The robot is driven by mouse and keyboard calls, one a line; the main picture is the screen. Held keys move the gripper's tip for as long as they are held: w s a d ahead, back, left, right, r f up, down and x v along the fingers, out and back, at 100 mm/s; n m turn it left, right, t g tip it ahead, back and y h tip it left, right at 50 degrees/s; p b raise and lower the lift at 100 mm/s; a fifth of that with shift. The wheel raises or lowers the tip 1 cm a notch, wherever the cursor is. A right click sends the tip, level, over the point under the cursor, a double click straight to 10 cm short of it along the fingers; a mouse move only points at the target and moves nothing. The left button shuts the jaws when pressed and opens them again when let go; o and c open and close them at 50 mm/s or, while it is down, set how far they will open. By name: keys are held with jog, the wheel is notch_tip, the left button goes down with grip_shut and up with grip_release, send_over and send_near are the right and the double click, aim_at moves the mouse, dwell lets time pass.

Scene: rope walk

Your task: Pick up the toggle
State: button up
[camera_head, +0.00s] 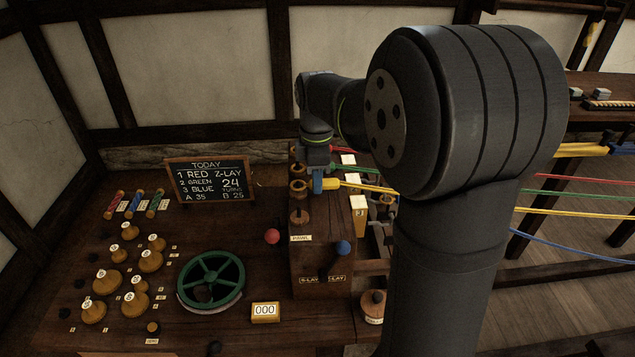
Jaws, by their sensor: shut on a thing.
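My gripper (319,182) points down over the back of the wooden machine box. It is small in this view, and its fingertips are hard to make out. It is shut on what looks like the toggle (331,184), a small yellow piece at the left end of a yellow rope (366,188). The rope runs right from it and passes behind my arm. A blue part shows beside the yellow piece at the gripper. The toggle's full shape is hidden.
A blue-knobbed lever (343,247) and a red ball (272,236) are nearer. A green handwheel (211,281) and several wooden pegs (109,281) fill the bench's left. A chalkboard (210,180) stands behind.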

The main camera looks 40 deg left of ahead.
notch_tip(320, 180, up, 3)
jog(key=w+d+r, duration=0.4)
jog(key=d+r, duration=0.2)
jog(key=d, duration=0.5)
jog(key=shift+w+r, duration=0.2)
jog(key=shift+r, duration=0.15)
jog(key=shift+a, duration=0.1)
jog(key=w+d+f, duration=0.4)
jog(key=f, duration=0.5)
jog(key=w+d+f, duration=0.3)
jog(key=w+f, duration=0.1)
jog(key=f, duration=0.5)
jog(key=shift+w+d+f, duration=0.15)
jog(key=shift+w+d, duration=0.1)
jog(key=shift+d, duration=0.1)
jog(key=shift+f, duration=0.15)
dwell(0.5)
